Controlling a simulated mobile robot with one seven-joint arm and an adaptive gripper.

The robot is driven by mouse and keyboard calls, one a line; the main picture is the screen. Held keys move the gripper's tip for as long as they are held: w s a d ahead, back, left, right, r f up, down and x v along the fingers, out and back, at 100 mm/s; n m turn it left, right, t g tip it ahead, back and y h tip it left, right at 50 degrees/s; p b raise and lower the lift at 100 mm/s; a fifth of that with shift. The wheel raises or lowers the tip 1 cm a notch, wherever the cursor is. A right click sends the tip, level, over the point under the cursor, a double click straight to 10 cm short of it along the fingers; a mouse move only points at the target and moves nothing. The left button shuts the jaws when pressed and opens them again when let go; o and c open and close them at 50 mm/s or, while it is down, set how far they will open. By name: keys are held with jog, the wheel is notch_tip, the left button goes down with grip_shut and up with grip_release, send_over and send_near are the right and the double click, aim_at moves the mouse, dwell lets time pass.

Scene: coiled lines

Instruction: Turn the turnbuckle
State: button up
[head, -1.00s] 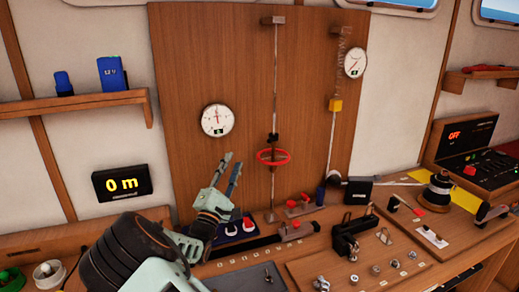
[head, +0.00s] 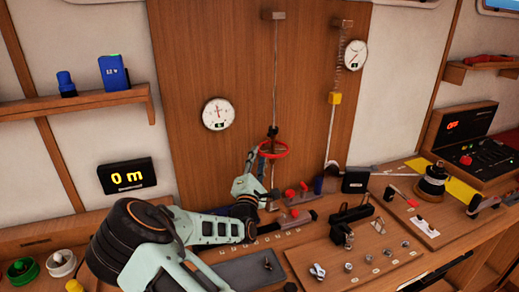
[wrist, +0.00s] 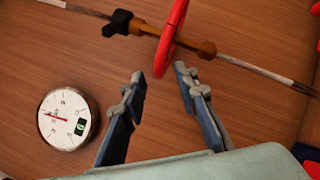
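The turnbuckle is a brass-coloured body (wrist: 203,47) with a red ring handwheel (head: 274,149) around it, set in an upright wire in front of the wooden panel. In the wrist view the red ring (wrist: 169,42) shows edge-on, just beyond my fingertips. A black clamp (wrist: 119,22) sits on the same line beside it. My gripper (wrist: 158,82) is open and empty, its two fingers spread with the ring's near edge close to the gap. In the head view my gripper (head: 261,166) is at the turnbuckle, partly hiding its lower part. Contact cannot be told.
A round dial (head: 218,114) hangs left of the wire, and another dial (head: 355,55) at the right. A second line with a yellow block (head: 335,98) runs to the right. Below, the bench carries a black clamp device (head: 350,222) and several small fittings.

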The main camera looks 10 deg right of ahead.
jog(key=shift+x, duration=1.95)
jog(key=shift+c, duration=0.6)
grip_shut()
